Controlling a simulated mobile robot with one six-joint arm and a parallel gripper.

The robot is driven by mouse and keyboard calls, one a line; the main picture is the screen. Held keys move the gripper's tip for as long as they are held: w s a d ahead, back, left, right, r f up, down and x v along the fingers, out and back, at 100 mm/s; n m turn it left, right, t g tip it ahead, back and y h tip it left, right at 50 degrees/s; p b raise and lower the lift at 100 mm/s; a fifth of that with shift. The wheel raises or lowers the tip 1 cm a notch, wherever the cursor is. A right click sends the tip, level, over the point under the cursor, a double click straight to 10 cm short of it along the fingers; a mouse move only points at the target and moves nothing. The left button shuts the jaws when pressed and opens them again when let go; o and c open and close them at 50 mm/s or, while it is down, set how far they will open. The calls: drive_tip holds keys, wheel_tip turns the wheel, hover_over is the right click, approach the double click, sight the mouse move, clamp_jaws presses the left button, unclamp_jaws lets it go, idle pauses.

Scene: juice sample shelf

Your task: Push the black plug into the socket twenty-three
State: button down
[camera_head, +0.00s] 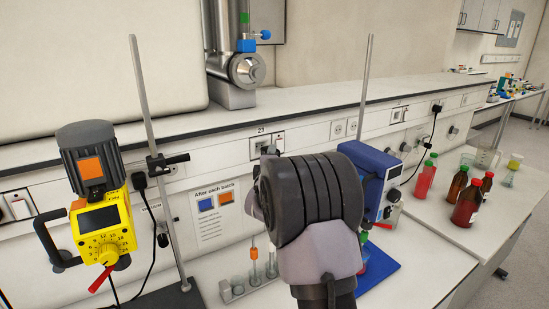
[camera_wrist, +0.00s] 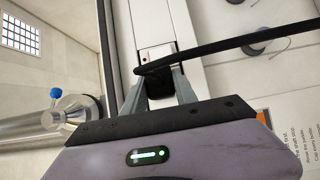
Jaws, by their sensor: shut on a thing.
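In the wrist view my gripper (camera_wrist: 157,84) is shut on the black plug (camera_wrist: 159,90), with one grey finger on each side of it. A black cable (camera_wrist: 225,45) runs from the plug to the right. Straight ahead of the plug is a white socket plate (camera_wrist: 155,54), partly hidden by the plug and cable. In the head view socket twenty-three (camera_head: 264,141) sits in the wall trunking under its "23" label, and my gripper (camera_head: 268,152) is right in front of it. My wrist hides the plug there. I cannot tell whether the plug touches the socket.
A yellow stirrer (camera_head: 101,222) on a stand is at left, with another black plug (camera_head: 139,181) nearby. A blue device (camera_head: 372,172) stands just right of my wrist. Red and brown bottles (camera_head: 467,202) stand further right. A small tube rack (camera_head: 233,290) is below my arm.

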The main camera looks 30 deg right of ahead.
drive_tip(key=shift+s, duration=0.1)
drive_tip(key=shift+w+d+p, duration=0.15)
drive_tip(key=shift+w+p, duration=0.3)
drive_tip(key=shift+w, duration=1.55)
idle(1.2)
drive_tip(key=c, duration=0.9)
unclamp_jaws()
